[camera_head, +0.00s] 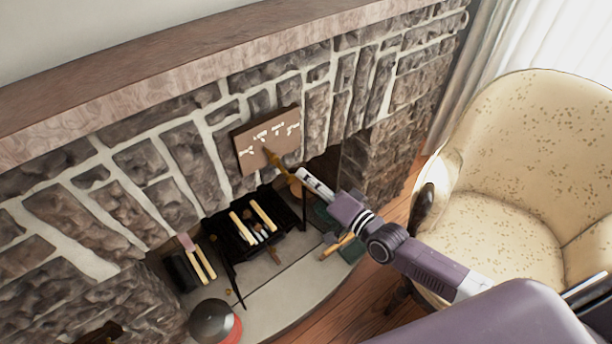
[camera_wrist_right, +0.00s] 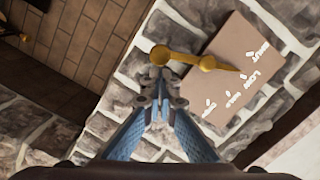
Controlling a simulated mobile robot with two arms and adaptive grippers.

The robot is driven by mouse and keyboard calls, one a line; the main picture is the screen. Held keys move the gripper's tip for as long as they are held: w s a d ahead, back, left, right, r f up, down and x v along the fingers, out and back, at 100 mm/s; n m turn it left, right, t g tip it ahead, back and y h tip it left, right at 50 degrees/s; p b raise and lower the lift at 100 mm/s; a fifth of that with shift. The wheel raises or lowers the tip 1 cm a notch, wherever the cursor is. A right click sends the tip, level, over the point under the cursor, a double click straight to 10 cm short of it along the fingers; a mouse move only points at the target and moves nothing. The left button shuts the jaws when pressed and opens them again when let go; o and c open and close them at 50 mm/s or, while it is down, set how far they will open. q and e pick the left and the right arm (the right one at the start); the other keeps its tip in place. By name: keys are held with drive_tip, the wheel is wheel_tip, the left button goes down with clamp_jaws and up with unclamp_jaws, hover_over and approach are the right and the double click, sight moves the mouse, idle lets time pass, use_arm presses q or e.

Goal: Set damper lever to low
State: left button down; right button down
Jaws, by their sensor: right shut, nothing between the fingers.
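The damper lever (camera_head: 280,165) is brass, with a round hub and a tapered pointer lying over a brown plate (camera_head: 250,160) on the stone fireplace front. My right gripper (camera_head: 301,175) is shut and empty, beside the knobbed end. Its fingertips (camera_wrist_right: 161,78) appear just below that knob; I cannot tell whether they touch. My left gripper is not in view.
Below are a dark grate (camera_head: 235,262) with pale sticks, a stone hearth (camera_head: 290,292) with small items, and a dark round object (camera_head: 211,321). A cream armchair (camera_head: 510,150) stands at right. A mantel (camera_head: 130,95) juts out above the plate.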

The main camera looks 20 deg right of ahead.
drive_tip(key=shift+f, duration=0.1)
drive_tip(key=shift+s+a+f+m+b, duration=0.2)
drive_tip(key=shift+a+f+m+b, duration=0.25)
drive_tip(key=shift+a+m, duration=0.25)
drive_tip(key=shift+r, duration=0.1)
